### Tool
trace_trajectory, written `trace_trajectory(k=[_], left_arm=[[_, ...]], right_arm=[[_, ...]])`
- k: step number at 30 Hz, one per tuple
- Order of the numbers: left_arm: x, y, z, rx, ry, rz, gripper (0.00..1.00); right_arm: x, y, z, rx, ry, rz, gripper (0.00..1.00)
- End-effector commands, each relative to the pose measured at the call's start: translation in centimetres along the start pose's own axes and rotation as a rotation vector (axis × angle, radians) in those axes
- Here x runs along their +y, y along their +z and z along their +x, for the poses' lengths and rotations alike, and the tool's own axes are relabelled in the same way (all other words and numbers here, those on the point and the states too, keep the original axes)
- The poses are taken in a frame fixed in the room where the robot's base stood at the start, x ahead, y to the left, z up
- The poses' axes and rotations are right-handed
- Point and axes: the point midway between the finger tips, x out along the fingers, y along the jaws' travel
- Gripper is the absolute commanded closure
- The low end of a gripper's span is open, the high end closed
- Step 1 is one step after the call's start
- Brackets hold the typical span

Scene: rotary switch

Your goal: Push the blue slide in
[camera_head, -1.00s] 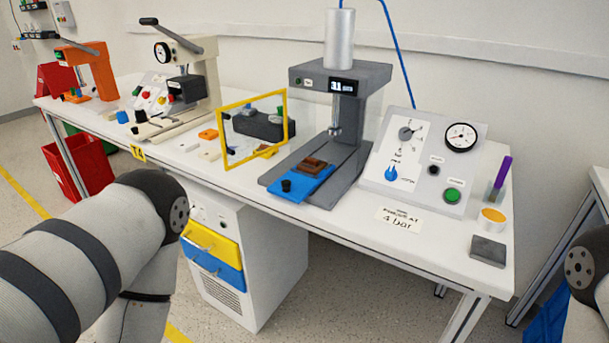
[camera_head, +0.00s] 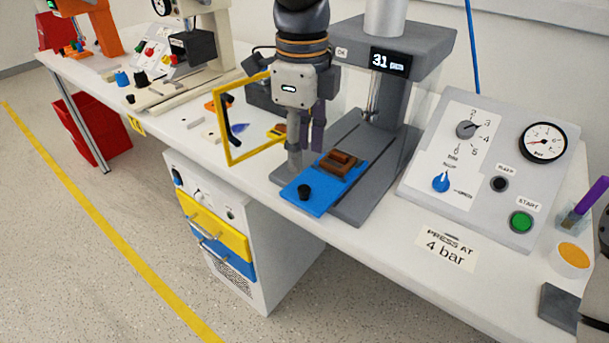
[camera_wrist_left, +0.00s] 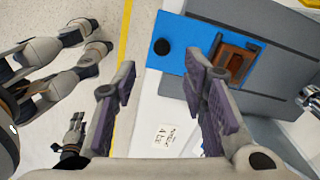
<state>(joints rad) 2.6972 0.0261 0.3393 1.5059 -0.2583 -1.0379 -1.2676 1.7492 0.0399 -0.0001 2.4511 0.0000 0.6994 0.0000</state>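The blue slide (camera_head: 317,205) sticks out toward the front of the grey press (camera_head: 378,140). It has a black knob (camera_head: 304,192) at its front end and carries a brown block (camera_head: 340,163). The slide also shows in the left wrist view (camera_wrist_left: 184,38). My left gripper (camera_head: 306,150) points down just behind and left of the slide in the head view, near the yellow frame. Its purple-padded fingers are apart with nothing between them in the left wrist view (camera_wrist_left: 160,108).
The yellow guard frame (camera_head: 222,128) stands swung out left of the press, close to my left gripper. A control panel (camera_head: 425,168) with a dial, gauge and green button stands right of the press. A label (camera_head: 445,246) lies in front of it.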

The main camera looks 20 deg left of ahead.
Motion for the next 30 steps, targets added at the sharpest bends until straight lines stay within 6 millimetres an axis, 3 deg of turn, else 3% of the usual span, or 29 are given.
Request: trace_trajectory(k=[3, 9, 20, 25, 30], left_arm=[[0.1, 0.1, 3.5, -0.001, 0.008, -0.001, 0.61], [0.1, 0.1, 7.2, -0.001, 0.005, -0.003, 0.61], [0.1, 0.1, 8.1, 0.0, 0.001, -0.004, 0.61], [0.1, 0.1, 8.1, 0.0, 0.001, -0.004, 0.97], [0.0, 0.1, 8.1, 0.0, 0.001, -0.004, 1.0]], right_arm=[[0.0, 0.1, 0.2, -0.004, 0.0, 0.0, 0.6], [0.0, 0.1, 0.3, -0.008, 0.0, 0.0, 0.6], [0.0, 0.1, 0.3, -0.008, 0.0, 0.0, 0.6], [0.0, 0.1, 0.3, -0.008, 0.0, 0.0, 0.6], [0.0, 0.1, 0.3, -0.008, 0.0, 0.0, 0.6]])
